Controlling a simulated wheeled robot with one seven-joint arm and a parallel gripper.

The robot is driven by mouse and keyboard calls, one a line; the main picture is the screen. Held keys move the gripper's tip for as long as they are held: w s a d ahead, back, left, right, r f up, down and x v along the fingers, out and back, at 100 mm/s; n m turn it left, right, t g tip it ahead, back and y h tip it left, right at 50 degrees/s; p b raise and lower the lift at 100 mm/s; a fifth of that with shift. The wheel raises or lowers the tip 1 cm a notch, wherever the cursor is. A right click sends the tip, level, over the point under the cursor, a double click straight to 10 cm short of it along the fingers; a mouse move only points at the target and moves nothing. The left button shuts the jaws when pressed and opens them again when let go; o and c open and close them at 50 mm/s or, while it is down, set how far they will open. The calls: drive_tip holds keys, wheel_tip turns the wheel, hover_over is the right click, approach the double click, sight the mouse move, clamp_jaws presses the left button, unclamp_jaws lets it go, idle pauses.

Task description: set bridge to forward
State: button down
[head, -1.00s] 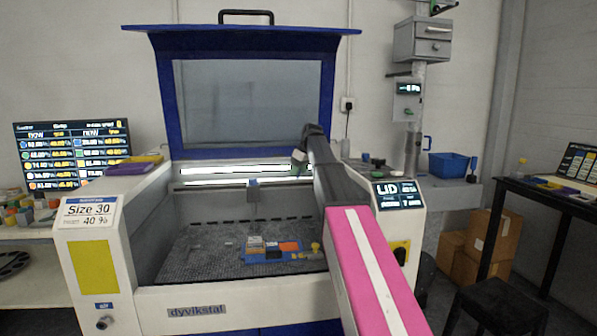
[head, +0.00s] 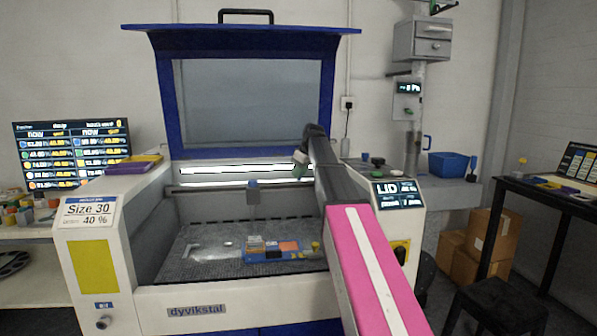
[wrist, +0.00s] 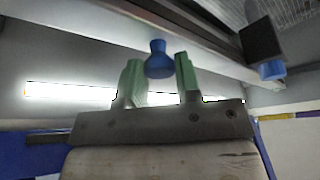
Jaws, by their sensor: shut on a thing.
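The bridge (head: 215,187) is a dark bar across the inside of the white and blue machine, below the raised lid. A small grey-blue head (head: 253,186) hangs at its middle. My gripper (head: 301,164) is at the right part of the bridge, partly hidden by my arm in the head view. In the wrist view, the green fingers (wrist: 159,78) are on both sides of a blue knob (wrist: 158,60), shut on it. The knob sits by the bridge beam (wrist: 195,38), which also shows there.
The blue lid (head: 247,92) stands open above. On the grey bed (head: 200,262) lies a blue fixture (head: 262,257) with coloured pieces. The machine's right console has a lit display (head: 398,195).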

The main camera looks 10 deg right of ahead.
drive_tip(key=s, duration=1.5)
drive_tip(key=shift+s, duration=0.2)
drive_tip(key=c, duration=0.8)
unclamp_jaws()
drive_tip(key=v, duration=1.1)
drive_tip(key=shift+f, duration=0.1)
